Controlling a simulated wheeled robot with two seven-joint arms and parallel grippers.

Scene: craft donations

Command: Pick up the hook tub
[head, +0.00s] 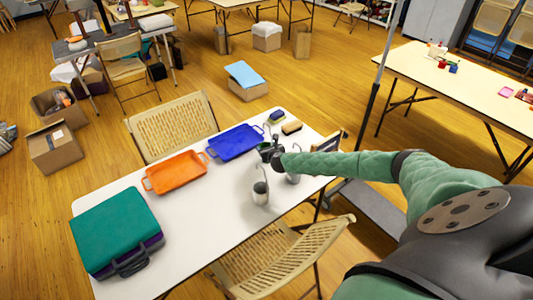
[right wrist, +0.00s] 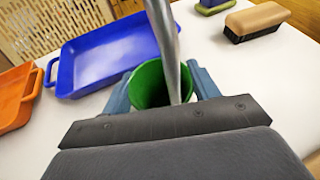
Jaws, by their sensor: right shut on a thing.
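The hook tub (head: 266,147), green inside with a grey metal hook rising from it, stands near the table's far right part in the head view. My right gripper (head: 272,154) is at the tub, its arm coming in from the right. In the right wrist view the tub's green inside (right wrist: 147,86) shows between the two fingers of my right gripper (right wrist: 160,92), which is shut on it. The grey hook crosses in front of the tub's opening. The tub's base is hidden, so I cannot tell if it touches the table. My left gripper is not in view.
On the white table (head: 215,215) are a blue tray (head: 235,142), an orange tray (head: 175,173), a teal case (head: 115,228) and a brush (head: 292,128). Grey hooked tubs (head: 261,194) stand nearer, one partly behind my arm. Folding chairs (head: 285,262) flank the table.

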